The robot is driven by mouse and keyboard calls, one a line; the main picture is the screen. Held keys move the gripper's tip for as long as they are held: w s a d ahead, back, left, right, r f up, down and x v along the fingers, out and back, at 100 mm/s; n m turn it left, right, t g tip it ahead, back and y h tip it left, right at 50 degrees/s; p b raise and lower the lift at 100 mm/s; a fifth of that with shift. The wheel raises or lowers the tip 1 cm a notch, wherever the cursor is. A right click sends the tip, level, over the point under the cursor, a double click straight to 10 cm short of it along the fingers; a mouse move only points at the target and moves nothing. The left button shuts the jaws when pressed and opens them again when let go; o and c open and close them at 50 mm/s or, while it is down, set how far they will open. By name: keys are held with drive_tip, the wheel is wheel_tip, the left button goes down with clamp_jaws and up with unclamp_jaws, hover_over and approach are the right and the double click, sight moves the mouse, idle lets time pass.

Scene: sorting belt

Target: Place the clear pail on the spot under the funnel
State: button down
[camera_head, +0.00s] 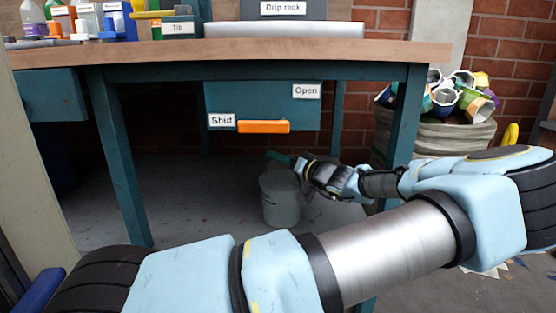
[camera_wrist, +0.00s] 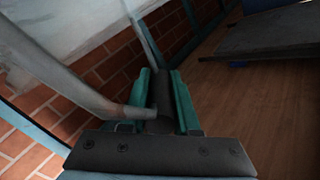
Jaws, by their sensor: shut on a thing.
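The clear pail (camera_head: 281,205) is a greyish see-through bucket, seen upright below the workbench in the head view. My gripper (camera_head: 285,161) is at its top, with a teal finger showing above the rim. In the wrist view my gripper's teal fingers (camera_wrist: 164,98) are shut on a dark round grip (camera_wrist: 161,88), which seems to be the pail's handle. A pale bar runs from it to the upper left, and a whitish see-through surface (camera_wrist: 70,25) fills the upper left. I cannot tell whether the pail touches the floor. I make out no funnel or marked spot.
The workbench (camera_head: 250,53) stands over the pail, with a drawer (camera_head: 225,98) labelled Open and Shut and an orange handle (camera_head: 263,126). Bottles (camera_head: 90,18) and a drip rack (camera_head: 290,8) are on top. A full sack (camera_head: 430,130) stands right of the bench leg.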

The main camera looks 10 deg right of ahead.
drive_tip(key=shift+f, duration=0.15)
drive_tip(key=c, duration=0.7)
unclamp_jaws()
drive_tip(key=shift+o, duration=0.2)
drive_tip(key=shift+s+d+r, duration=0.1)
drive_tip(key=shift+r, duration=0.1)
drive_tip(key=p+v, duration=0.4)
drive_tip(key=v, duration=0.7)
drive_tip(key=shift+s+d, duration=0.25)
drive_tip(key=shift+s, duration=0.05)
drive_tip(key=shift+f, duration=0.1)
